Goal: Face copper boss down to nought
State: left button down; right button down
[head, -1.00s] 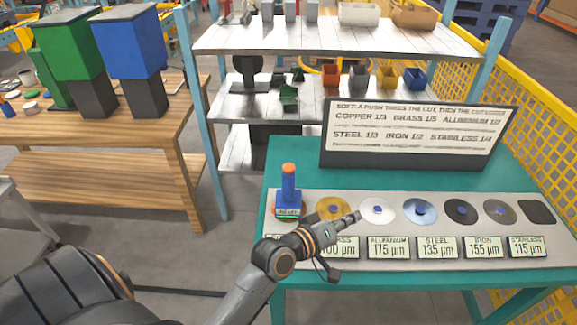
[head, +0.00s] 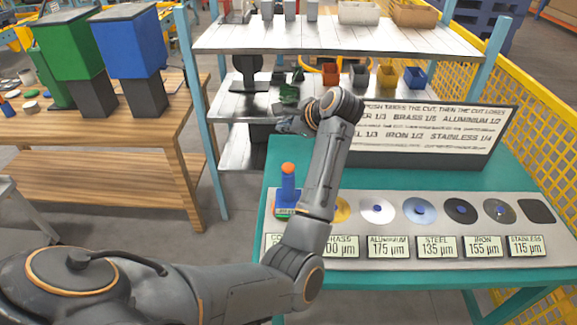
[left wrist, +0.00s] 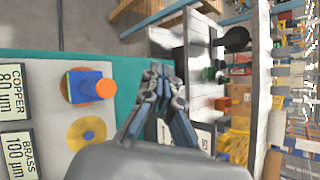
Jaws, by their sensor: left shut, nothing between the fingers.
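A blue tool with an orange knob (head: 287,185) stands upright at the left end of the grey panel. In the left wrist view the blue tool (left wrist: 84,88) sits over the copper boss (left wrist: 68,88), whose orange rim shows around it. The copper label (left wrist: 11,92) reads 80 µm there. My left gripper (head: 285,124) is beyond the tool, over the table's back left area, apart from it. In the left wrist view its fingers are together and empty. My right gripper is not in view.
The grey panel (head: 400,225) holds brass (left wrist: 87,134), aluminium (head: 377,209) and other discs, with labels in front. A signboard (head: 430,135) stands behind, partly covered by my arm. Shelves (head: 235,105) stand beyond; a yellow fence (head: 550,140) is at right.

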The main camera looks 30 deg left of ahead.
aim_at(290, 168)
pick_arm(q)
jog(key=shift+d+f+n+h, duration=0.15)
jog(key=shift+d+f+h, duration=0.05)
jog(key=shift+d+h, duration=0.2)
jog(key=shift+d+f+n+h, duration=0.2)
jog(key=shift+d+h, duration=0.1)
jog(key=shift+d, duration=0.2)
notch_tip(290, 168, down, 8)
jog(key=b, duration=0.3)
jog(key=shift+f+b, duration=0.4)
jog(key=shift+b, duration=0.3)
dwell(0.6)
